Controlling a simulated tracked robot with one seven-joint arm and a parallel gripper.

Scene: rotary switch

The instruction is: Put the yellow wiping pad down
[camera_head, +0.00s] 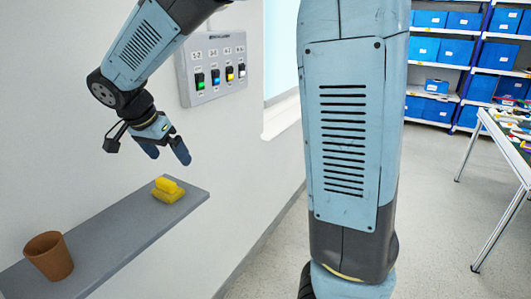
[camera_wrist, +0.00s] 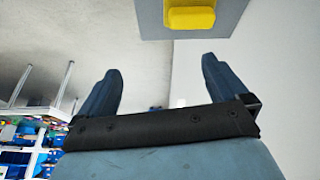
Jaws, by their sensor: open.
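The yellow wiping pad (camera_head: 168,189) lies on the grey shelf (camera_head: 119,228), near the shelf's right end. It has a raised yellow grip on top. In the wrist view the pad (camera_wrist: 191,17) shows at the top edge, partly cut off, on the grey shelf (camera_wrist: 150,22). My gripper (camera_head: 168,153) is above the shelf and the pad, apart from both. In the wrist view my gripper's (camera_wrist: 160,85) two fingers are spread wide with nothing between them.
A brown pot (camera_head: 49,256) stands on the left part of the shelf. A switch panel (camera_head: 212,68) with several coloured switches is on the wall above. A table (camera_head: 510,140) with small items and shelving with blue bins (camera_head: 442,50) stand at the right.

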